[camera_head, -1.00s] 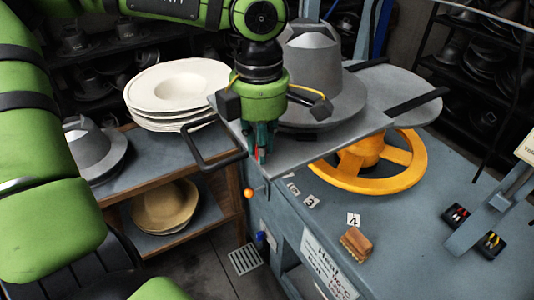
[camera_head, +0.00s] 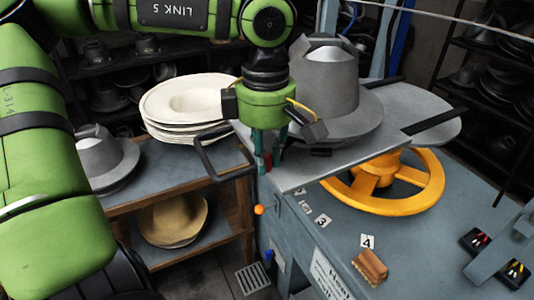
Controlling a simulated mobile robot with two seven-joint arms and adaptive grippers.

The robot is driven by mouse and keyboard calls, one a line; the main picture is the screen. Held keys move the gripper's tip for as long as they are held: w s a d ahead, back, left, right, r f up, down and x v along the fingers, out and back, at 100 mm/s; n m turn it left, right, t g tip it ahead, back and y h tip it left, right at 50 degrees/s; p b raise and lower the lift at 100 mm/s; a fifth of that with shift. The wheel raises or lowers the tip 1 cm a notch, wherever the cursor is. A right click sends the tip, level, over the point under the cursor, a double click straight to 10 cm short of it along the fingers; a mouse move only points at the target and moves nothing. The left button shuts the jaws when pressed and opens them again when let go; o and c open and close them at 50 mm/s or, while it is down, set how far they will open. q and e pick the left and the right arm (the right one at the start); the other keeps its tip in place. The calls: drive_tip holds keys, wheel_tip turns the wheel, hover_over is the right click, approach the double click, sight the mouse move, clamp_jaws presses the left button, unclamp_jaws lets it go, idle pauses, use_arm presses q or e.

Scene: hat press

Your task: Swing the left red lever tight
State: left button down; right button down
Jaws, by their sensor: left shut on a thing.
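My left gripper (camera_head: 265,164) points down at that edge, shut on the red lever. Its fingers hide most of the lever, so I cannot tell its angle. A grey metal hat form (camera_head: 325,80) stands on the plate just right of the gripper. My right gripper is not in view.
A black bar handle (camera_head: 205,160) sticks out left of the plate. A yellow handwheel (camera_head: 430,185) sits below the plate. White hats (camera_head: 190,100) are stacked on the shelf at left. A wooden brush (camera_head: 370,267) lies on the blue-grey bench.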

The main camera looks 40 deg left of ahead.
use_arm(q)
drive_tip(key=c, duration=1.2)
unclamp_jaws()
drive_tip(key=shift+a, duration=0.15)
drive_tip(key=shift+o, duration=0.2)
drive_tip(key=shift+r, duration=0.15)
wheel_tip(320, 180, up, 12)
drive_tip(key=shift+f, duration=0.25)
